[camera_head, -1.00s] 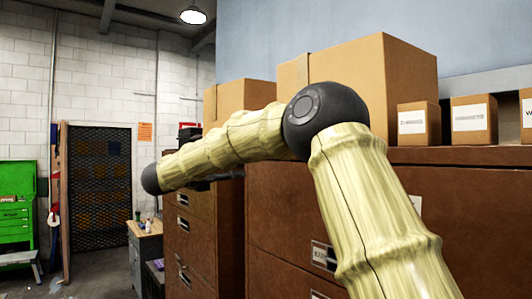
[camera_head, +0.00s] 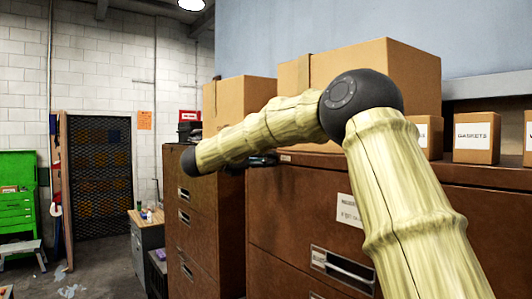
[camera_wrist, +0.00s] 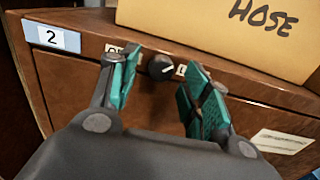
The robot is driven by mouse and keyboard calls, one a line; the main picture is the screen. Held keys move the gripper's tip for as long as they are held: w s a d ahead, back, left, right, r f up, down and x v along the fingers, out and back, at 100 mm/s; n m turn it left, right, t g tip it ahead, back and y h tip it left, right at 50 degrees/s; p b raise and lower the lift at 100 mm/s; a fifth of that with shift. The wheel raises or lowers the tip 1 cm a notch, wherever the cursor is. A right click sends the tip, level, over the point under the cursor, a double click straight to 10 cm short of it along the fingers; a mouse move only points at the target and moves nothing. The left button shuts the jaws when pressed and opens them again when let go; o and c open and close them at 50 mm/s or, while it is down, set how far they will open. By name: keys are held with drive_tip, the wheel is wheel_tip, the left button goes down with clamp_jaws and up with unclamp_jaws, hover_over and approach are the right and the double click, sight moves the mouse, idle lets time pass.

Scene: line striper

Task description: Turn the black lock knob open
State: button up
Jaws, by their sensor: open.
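The black lock knob (camera_wrist: 160,67) sits on the top front edge strip of a brown cabinet in the wrist view. It is round with a pale pointer mark. Small white labels flank it; the left one is partly hidden by a finger. My gripper (camera_wrist: 156,90) is open, with one green-padded finger to the left of the knob and one to the right. The knob shows in the gap between them, and the fingers look apart from it. In the head view my arm reaches left over the brown cabinets, and the knob cannot be made out there.
A box marked HOSE (camera_wrist: 230,30) stands on the cabinet just behind the knob. A number 2 label (camera_wrist: 52,37) is at the cabinet's left corner. Brown drawer cabinets (camera_head: 290,215) and cardboard boxes (camera_head: 385,75) stand close to my arm. Open floor lies at the left.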

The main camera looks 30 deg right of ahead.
drive_tip(key=shift+d, duration=0.7)
drive_tip(key=c, duration=1)
drive_tip(key=shift+c, duration=0.2)
